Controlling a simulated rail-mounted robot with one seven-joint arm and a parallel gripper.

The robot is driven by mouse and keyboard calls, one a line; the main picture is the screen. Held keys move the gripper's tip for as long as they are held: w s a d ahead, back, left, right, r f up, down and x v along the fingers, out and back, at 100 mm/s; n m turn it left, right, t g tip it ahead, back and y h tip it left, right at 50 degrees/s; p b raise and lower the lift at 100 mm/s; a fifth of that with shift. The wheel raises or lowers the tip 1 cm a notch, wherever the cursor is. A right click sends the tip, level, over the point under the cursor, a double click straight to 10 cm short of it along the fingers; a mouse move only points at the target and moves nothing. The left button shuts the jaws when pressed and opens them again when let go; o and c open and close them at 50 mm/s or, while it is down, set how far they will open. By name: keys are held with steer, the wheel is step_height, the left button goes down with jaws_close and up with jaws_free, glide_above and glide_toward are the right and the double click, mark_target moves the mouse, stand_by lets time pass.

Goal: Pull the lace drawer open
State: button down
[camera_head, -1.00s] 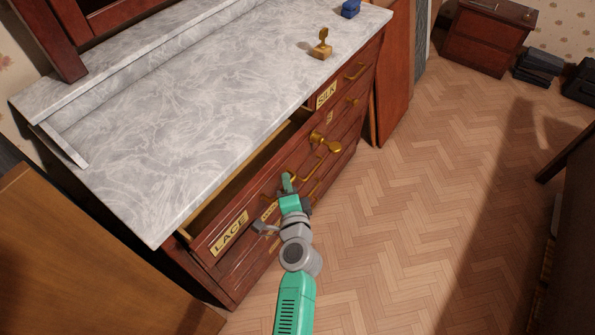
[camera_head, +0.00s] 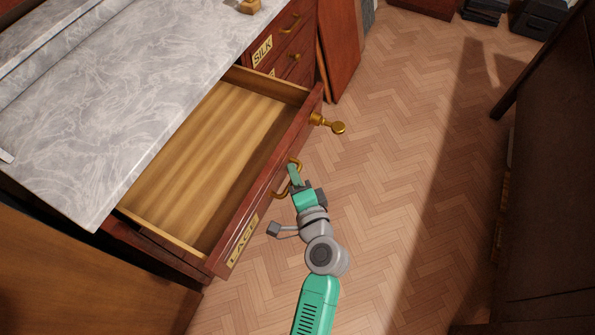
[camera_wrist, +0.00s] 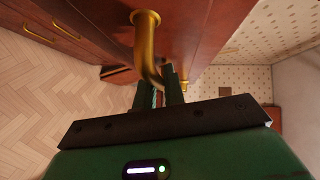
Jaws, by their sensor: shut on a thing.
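The lace drawer (camera_head: 262,216) is a reddish-brown drawer with a brass LACE label (camera_head: 242,241) on its front. It stands well out from the marble-topped dresser, and its pale wooden inside (camera_head: 205,150) shows empty. My gripper (camera_head: 294,175) is at the drawer's front, shut on its curved brass handle (camera_head: 279,194). In the wrist view the handle (camera_wrist: 147,45) runs down between the two dark fingers (camera_wrist: 171,88). Part of the handle is hidden behind the fingers.
The SILK drawer (camera_head: 263,51) beyond is shut. A brown wooden panel (camera_head: 90,270) stands at the lower left. The parquet floor (camera_head: 410,150) to the right is clear.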

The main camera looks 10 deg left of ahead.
stand_by(0.3)
steer(key=c, duration=1.5)
jaws_free()
steer(key=p+v, duration=0.2)
steer(key=v, duration=0.6)
steer(key=shift+w, duration=0.1)
